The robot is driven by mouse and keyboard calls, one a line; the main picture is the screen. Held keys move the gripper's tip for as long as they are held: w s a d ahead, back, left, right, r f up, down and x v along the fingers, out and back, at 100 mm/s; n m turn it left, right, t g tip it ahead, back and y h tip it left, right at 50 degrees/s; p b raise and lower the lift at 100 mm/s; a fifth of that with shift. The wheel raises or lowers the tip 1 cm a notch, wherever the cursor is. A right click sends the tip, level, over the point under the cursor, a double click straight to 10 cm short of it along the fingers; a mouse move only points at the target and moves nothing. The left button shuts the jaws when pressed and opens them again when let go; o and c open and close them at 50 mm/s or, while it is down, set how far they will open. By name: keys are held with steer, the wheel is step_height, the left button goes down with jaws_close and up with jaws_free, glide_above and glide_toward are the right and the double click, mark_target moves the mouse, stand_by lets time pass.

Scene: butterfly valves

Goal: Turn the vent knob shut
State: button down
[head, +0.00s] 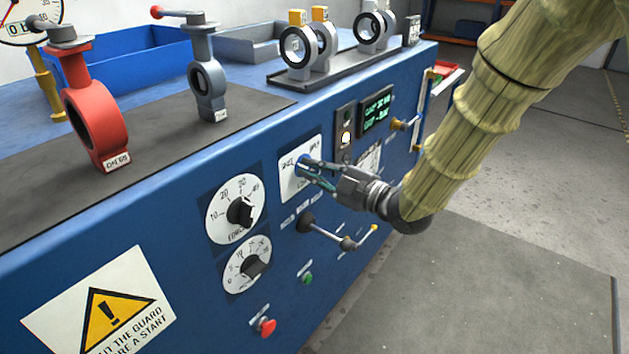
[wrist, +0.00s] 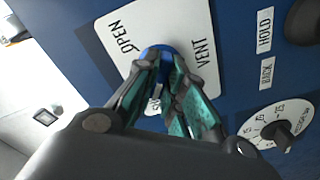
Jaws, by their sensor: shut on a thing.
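The vent knob is a small blue knob (wrist: 152,49) on a white plate (wrist: 118,22) marked OPEN and VENT. A third label beneath my fingers is partly hidden. My gripper (wrist: 165,60) is shut on the knob, with its green-padded fingers on either side of it. The fingers hide most of the knob, so I cannot tell which way it points. In the head view the plate (head: 289,186) is on the front of the blue cabinet, and my gripper (head: 309,172) reaches it from the right.
Force dial (head: 238,211) and a second dial (head: 254,266) sit left of the plate. A dark lever (head: 325,233) sticks out just below my gripper. A red button (head: 265,327) and a green button (head: 307,278) are lower down. The floor at right is clear.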

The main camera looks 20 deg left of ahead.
steer(key=shift+f+n+b, duration=0.1)
steer(key=shift+n+b, duration=0.45)
steer(key=shift+n, duration=0.05)
steer(key=c, duration=1.5)
jaws_free()
steer(key=shift+d, duration=0.1)
steer(key=v, duration=1.2)
